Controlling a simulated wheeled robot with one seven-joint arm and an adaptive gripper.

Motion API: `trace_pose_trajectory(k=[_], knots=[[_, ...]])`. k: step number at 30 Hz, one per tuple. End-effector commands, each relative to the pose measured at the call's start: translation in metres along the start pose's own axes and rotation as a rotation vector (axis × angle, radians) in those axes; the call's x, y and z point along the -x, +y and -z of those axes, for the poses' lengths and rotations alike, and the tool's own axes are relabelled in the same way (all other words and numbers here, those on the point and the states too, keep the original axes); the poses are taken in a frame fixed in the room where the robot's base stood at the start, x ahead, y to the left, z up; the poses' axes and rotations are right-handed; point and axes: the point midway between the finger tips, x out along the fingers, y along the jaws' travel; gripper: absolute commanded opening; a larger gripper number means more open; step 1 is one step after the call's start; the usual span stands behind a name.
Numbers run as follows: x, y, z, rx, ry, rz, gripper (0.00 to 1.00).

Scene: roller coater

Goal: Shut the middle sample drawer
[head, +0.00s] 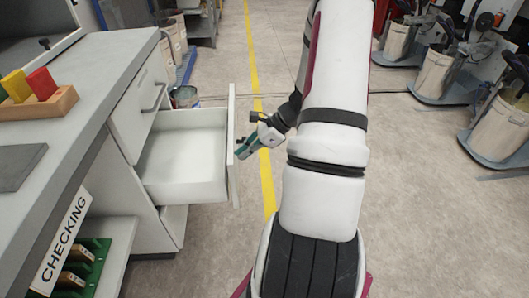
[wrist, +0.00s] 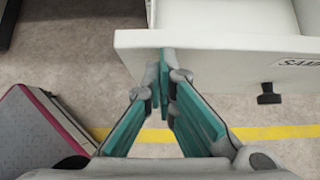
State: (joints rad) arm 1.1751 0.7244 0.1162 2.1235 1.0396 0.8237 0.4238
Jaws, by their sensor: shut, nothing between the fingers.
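The middle sample drawer (head: 185,150) is white, empty where I see inside, and pulled well out of the cabinet. Its front panel (head: 233,145) stands upright at its right end in the head view. In the wrist view the drawer front (wrist: 225,45) crosses the top, with a dark knob (wrist: 268,94) and a partly cut-off label starting "SAM". My gripper (head: 242,152) has green fingers and is shut and empty, just outside the front panel. In the wrist view its fingertips (wrist: 166,52) overlap the panel's face, left of the knob. I cannot tell whether they touch it.
The worktop (head: 95,75) holds a wooden block tray (head: 45,108) with coloured blocks. A paint can (head: 185,97) stands behind the drawer. The floor around the yellow line (head: 253,60) is clear.

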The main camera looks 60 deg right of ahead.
Motion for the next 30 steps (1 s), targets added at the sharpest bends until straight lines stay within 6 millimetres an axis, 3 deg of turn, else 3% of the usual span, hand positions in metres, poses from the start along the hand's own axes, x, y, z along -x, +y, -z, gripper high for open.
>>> trace_pose_trajectory(k=[3, 15, 21, 30], knots=[[-0.034, 0.002, -0.032, 0.008, -0.002, -0.007, 0.00], [-0.132, 0.002, -0.130, 0.007, -0.002, -0.005, 0.00], [-0.167, 0.001, -0.167, 0.005, -0.003, -0.004, 0.00], [-0.194, 0.000, -0.194, 0.001, -0.001, -0.001, 0.00]])
